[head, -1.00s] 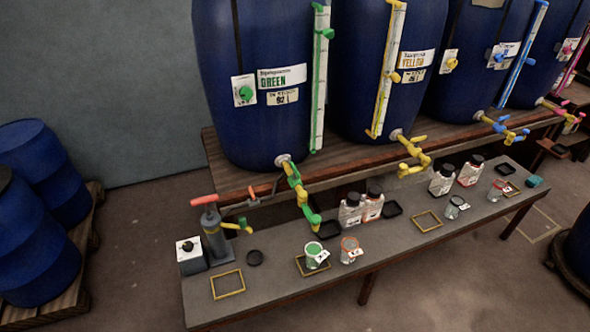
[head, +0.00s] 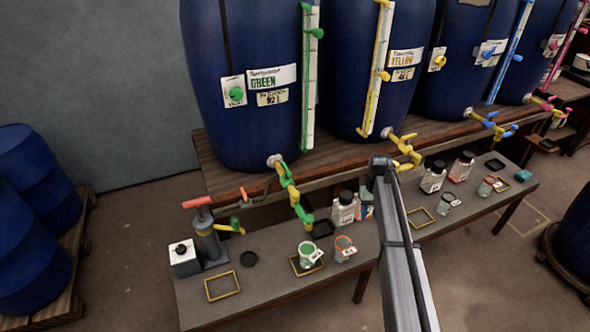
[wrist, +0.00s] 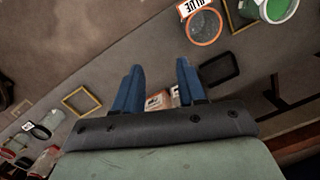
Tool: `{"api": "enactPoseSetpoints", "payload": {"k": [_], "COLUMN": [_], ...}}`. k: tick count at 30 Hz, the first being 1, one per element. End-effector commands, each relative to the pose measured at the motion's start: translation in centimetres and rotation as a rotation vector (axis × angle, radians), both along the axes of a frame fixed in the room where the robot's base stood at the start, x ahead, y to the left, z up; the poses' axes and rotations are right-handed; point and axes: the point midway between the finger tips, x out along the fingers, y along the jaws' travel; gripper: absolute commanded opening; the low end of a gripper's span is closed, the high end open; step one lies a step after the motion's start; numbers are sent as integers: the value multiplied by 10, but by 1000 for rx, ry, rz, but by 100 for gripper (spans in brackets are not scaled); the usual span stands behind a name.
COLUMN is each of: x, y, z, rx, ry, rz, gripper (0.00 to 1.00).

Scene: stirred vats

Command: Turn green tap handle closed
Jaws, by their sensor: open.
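The green tap (head: 288,186) sticks out low on the front of the drum labelled GREEN (head: 240,120) and slopes down over the bench. Its body shows green and yellow parts; I cannot tell how far the handle is turned. My gripper (wrist: 159,66) shows in the wrist view with two blue fingers apart, nothing held between them. It hangs over the bench, right of the green tap and apart from it. In the head view my arm hides most of the gripper. A jar with green contents (head: 308,254) stands below the tap, also in the wrist view (wrist: 277,9).
An orange-rimmed jar (head: 344,248) stands right of the green jar. White bottles (head: 345,209) stand behind, close to my gripper. A hand pump (head: 209,235) is left of the green tap. The yellow tap (head: 404,150) is close behind my arm.

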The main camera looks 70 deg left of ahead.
Motion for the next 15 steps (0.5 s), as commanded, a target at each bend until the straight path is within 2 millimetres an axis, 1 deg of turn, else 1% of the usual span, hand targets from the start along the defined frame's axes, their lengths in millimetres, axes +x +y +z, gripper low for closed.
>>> {"api": "enactPoseSetpoints", "payload": {"k": [1, 2, 3, 5, 6, 8, 9, 12, 15], "x": [-16, -27, -42, -65, -82, -108, -124, -162, -192], "y": [37, 53, 73, 104, 123, 149, 164, 196, 216], "z": [23, 36, 53, 79, 98, 124, 140, 178, 206], "rx": [16, 24, 33, 46, 57, 71, 79, 99, 112], "ry": [-8, -12, -16, -21, -26, -30, -33, -39, -42], "rz": [40, 61, 88, 131, 159, 199, 224, 277, 316], "gripper": [40, 40, 40, 40, 40, 40, 40, 40, 40]}}
